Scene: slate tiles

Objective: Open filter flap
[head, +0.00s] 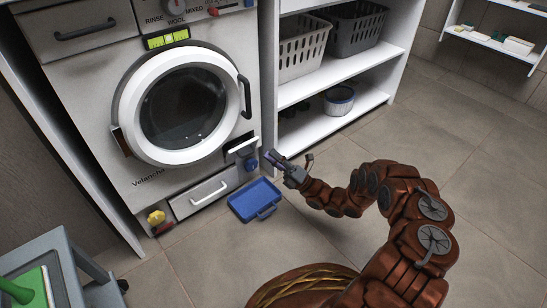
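The washing machine (75,125) stands at the left with its round door (186,105) closed. At its lower right corner a small flap with a white edge (241,146) sticks out from the front, tilted, with a dark face. I take it for the filter flap. A blue knob (251,165) shows just below it. My gripper (271,157) is just right of the flap and knob, apart from them as far as I can see. Its fingers are too small to show whether they are open, and I see nothing held.
A low panel with a white handle (209,193) is left of the knob. A blue tray (250,209) lies on the floor before it. A yellow and red item (156,219) is at the lower left. White shelves (330,80) stand right; open floor lies beyond.

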